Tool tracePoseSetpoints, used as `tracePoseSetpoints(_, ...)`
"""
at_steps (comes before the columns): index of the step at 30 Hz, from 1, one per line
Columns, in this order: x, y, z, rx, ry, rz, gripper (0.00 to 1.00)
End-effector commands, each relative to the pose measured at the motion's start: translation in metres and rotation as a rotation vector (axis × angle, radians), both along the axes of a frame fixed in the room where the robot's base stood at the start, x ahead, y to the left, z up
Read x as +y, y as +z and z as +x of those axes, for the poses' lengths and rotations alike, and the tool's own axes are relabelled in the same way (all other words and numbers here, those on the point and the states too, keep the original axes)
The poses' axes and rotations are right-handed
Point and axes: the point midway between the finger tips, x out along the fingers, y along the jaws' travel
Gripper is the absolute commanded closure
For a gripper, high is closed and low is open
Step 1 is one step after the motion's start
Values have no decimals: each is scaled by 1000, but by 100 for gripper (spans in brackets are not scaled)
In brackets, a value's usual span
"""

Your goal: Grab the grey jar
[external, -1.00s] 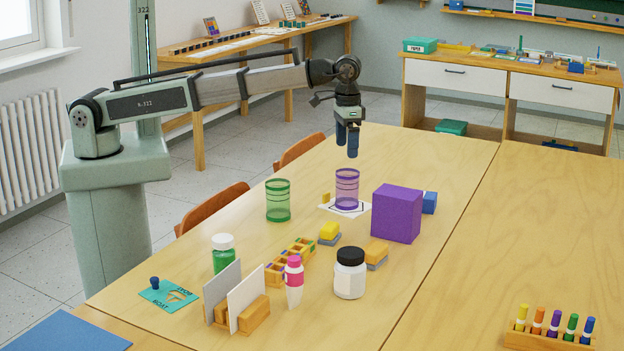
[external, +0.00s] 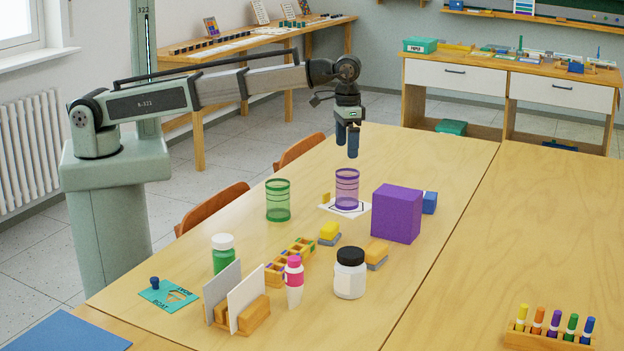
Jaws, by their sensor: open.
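My gripper (external: 347,146) is open and empty. It points down, high above the far part of the table, over the area behind the purple mesh cup. The jar that best fits the task is a whitish-grey jar (external: 349,280) with a black lid. It stands upright at the near side of the table, well in front of my gripper and apart from it. Another jar (external: 223,256) has a white lid and green contents; it stands to the left, partly hidden by upright panels.
A purple mesh cup (external: 347,190), a green mesh cup (external: 278,202) and a large purple box (external: 396,213) stand between my gripper and the jars. The right table is mostly clear.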

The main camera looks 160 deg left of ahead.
Motion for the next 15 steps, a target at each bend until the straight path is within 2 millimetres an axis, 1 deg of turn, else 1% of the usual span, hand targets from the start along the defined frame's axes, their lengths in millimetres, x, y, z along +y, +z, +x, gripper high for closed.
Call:
tracePoseSetpoints(2, -1, 0, 2, 0, -4, 0, 0)
tracePoseSetpoints(4, -6, 0, 10, 0, -16, 0, 0)
tracePoseSetpoints(5, -9, 0, 16, 0, -24, 0, 0)
tracePoseSetpoints(7, -19, 0, 34, 0, -52, -1, 0)
tracePoseSetpoints(8, -25, -1, 44, 0, -67, -1, 0)
tracePoseSetpoints(11, -47, -3, 82, 2, -125, -4, 0)
tracePoseSetpoints(12, -57, -4, 99, 2, -150, -5, 0)
tracePoseSetpoints(14, -70, -4, 125, 5, -188, -7, 0)
tracePoseSetpoints(15, -79, -5, 142, 6, -212, -8, 0)
